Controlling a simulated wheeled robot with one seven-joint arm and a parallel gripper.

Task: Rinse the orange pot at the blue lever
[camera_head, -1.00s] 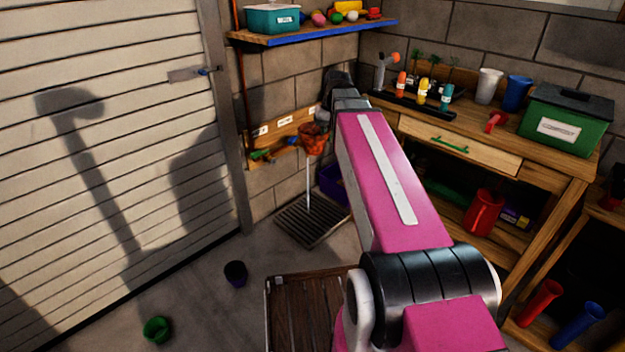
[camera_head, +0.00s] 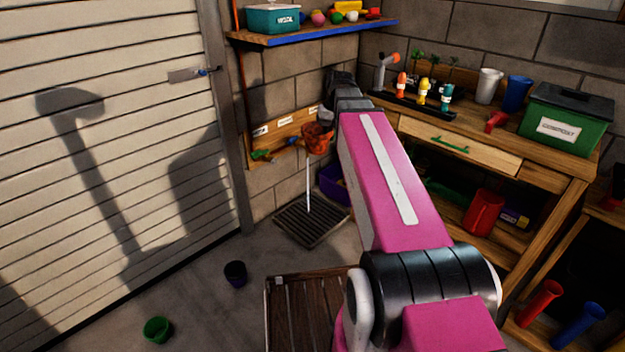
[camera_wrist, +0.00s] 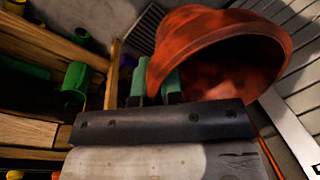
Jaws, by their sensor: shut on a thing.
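The orange pot (camera_head: 318,139) is held up in front of the wall board at the back corner. In the wrist view the pot (camera_wrist: 225,55) is large, tilted on its side, with its wide mouth facing right and down. The green fingertips of my gripper (camera_wrist: 156,88) are shut at the pot's near edge. In the head view my arm hides most of the gripper. A thin white streak, looking like running water (camera_head: 308,188), drops from just below the pot to the floor grate (camera_head: 312,226).
The labelled wooden board (camera_head: 284,127) is on the wall, under a blue-edged shelf (camera_head: 330,34). A workbench (camera_head: 450,140) with bottles, cups and a green box (camera_head: 566,120) stands at right.

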